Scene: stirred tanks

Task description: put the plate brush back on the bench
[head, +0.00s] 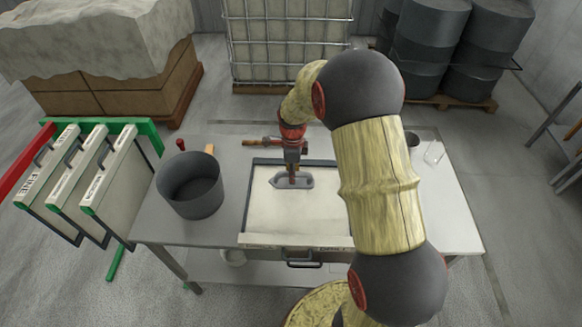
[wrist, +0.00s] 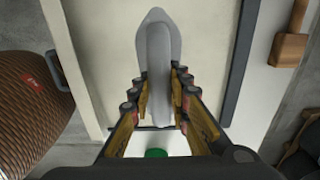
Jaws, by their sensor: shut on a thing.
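The plate brush (head: 293,181), a grey tool with a flat base pointed at its ends and a raised grip, is over the pale filter plate (head: 270,222) on the bench (head: 436,210). My gripper (head: 291,168) points down and is shut on the brush's grip. In the wrist view the brush (wrist: 157,45) lies lengthwise between the two fingers of my gripper (wrist: 160,98). Whether its underside touches the plate cannot be told. The plate has a dark frame and a dark handle on its near side.
A dark grey pot (head: 190,186) stands on the bench left of the plate. A wooden-handled tool (head: 253,143) lies behind the plate. More plates (head: 116,185) hang on a green and red rack at the left. The bench's right part is mostly clear.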

